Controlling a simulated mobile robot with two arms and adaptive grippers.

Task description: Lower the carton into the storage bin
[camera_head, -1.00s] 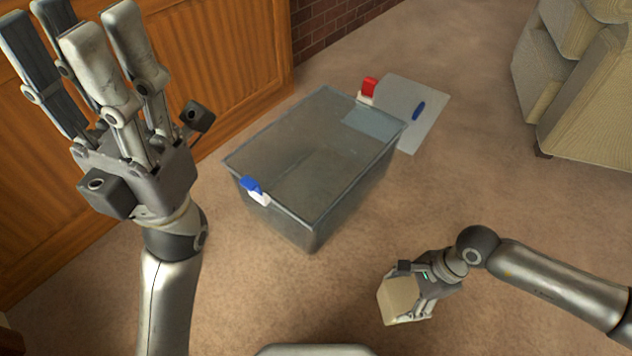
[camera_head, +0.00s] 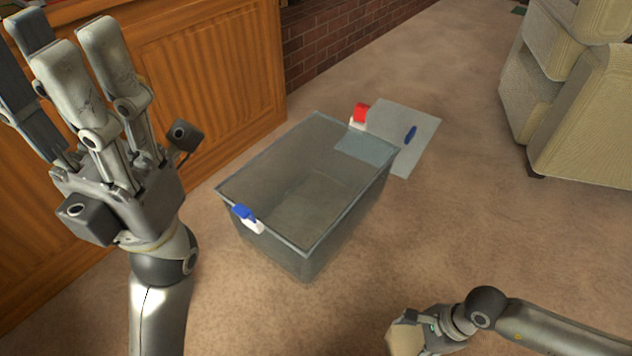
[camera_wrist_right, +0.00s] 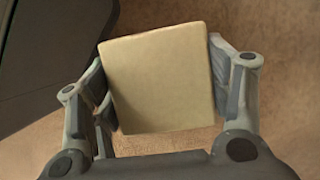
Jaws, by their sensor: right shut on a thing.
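The carton (camera_wrist_right: 158,78) is a small tan box. It sits between the fingers of my right gripper (camera_wrist_right: 165,85), which is shut on it. In the head view the carton (camera_head: 404,337) and my right gripper (camera_head: 420,335) are at the bottom edge, to the right of and nearer than the bin. The storage bin (camera_head: 300,262) is a grey see-through box on the carpet, open at the top, and looks empty. It has a blue and white latch (camera_head: 246,217) at its near left rim. My left gripper (camera_head: 115,90) is open and empty, raised at the left.
A wooden cabinet (camera_head: 215,80) stands behind at the left. A beige armchair (camera_head: 580,110) is at the upper right. Carpet right of the bin is clear.

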